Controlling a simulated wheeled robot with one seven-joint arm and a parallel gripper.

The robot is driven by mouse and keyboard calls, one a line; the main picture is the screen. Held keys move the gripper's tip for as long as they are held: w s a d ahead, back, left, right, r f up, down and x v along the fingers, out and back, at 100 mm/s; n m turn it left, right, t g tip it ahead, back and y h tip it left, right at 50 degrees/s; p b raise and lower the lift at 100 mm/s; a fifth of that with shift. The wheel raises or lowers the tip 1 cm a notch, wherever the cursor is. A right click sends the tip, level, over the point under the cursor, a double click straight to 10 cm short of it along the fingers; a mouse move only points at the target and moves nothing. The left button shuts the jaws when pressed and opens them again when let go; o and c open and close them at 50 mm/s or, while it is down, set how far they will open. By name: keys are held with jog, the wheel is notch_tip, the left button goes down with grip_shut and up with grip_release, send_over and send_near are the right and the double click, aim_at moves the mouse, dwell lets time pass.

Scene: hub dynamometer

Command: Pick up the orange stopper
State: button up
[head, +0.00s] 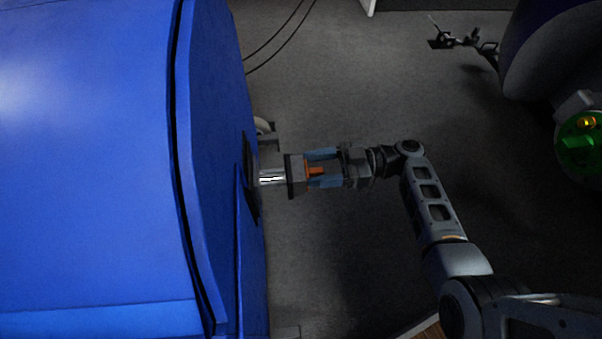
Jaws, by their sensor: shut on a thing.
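The orange stopper (315,170) is a small orange piece between the fingers of my gripper (320,168). My gripper reaches in from the right, its bluish fingers pointing left, and it is shut on the stopper. The stopper is against a dark grey block (297,175) on the end of a shiny metal shaft (272,178). I cannot tell whether the stopper touches the block or is a little apart from it. The fingers hide part of the stopper.
The shaft comes out of a large blue housing (100,150) that fills the left side. A dark rounded machine (550,50) with a green part (578,145) stands at the upper right. Thin cables (285,40) lie at the top. Grey floor (340,90) between them is clear.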

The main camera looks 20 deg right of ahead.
jog(key=c, duration=0.4)
jog(key=shift+o, duration=0.2)
jog(key=shift+r, duration=0.15)
